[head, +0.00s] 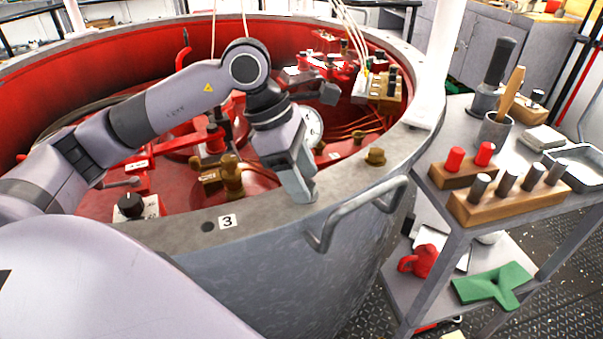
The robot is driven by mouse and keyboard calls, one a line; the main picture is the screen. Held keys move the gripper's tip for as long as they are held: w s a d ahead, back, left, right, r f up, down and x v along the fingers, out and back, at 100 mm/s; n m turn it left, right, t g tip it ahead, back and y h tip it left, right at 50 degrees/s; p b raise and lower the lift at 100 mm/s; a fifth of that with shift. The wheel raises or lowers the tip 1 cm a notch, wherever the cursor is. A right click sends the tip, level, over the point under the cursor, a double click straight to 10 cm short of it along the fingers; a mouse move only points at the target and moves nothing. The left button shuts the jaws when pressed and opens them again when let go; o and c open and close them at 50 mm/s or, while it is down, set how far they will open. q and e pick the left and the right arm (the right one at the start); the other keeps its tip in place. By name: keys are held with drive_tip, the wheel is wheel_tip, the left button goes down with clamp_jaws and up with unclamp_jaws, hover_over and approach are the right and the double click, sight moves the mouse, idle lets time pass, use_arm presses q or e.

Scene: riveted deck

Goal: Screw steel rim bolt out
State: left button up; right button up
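My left gripper (299,187) points down onto the grey rim (352,184) of the big round vessel, between the number 3 label and a brass bolt. Its fingertips are at the rim's top surface. The far finger and the gap between the fingers are hidden, so I cannot tell whether it is open or shut. No steel rim bolt shows clearly; one under the gripper would be hidden. The brass bolt (375,157) stands on the rim to the right of the gripper. A dark round hole (208,226) is in the rim left of the label (227,221). My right gripper is out of view.
A curved grey handle (362,207) sticks out from the vessel's outer wall. Inside are red fittings, a brass valve (232,178) and a white gauge (313,125). A grey cart (411,172) at right carries a wooden block (510,208) with several steel pegs.

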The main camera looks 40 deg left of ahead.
use_arm(q)
drive_tip(key=v, duration=0.7)
drive_tip(key=shift+p, duration=0.3)
drive_tip(key=shift+r, duration=0.1)
idle(0.3)
